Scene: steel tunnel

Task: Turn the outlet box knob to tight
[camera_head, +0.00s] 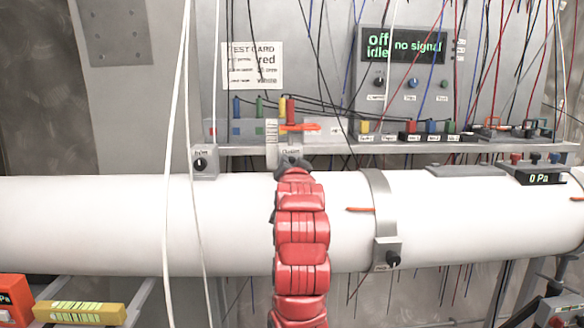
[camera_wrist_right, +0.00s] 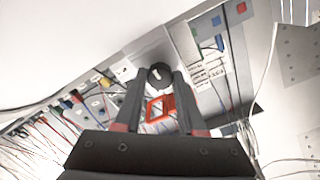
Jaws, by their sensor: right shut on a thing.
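My right arm reaches up over the white pipe, and its gripper (camera_head: 292,163) is at the pipe's top edge, just below a small labelled box plate (camera_head: 291,152). The label is too small to read surely. In the right wrist view the gripper's two dark fingers (camera_wrist_right: 160,80) are closed around a round black knob (camera_wrist_right: 160,72) with a pale mark on its face. The mark's setting cannot be read. In the head view the arm and gripper hide this knob. My left gripper is not in view.
The white pipe (camera_head: 110,222) runs across the view. Other small knob boxes sit at its upper left (camera_head: 203,162) and on a clamp (camera_head: 388,253) at right. White cables hang at left.

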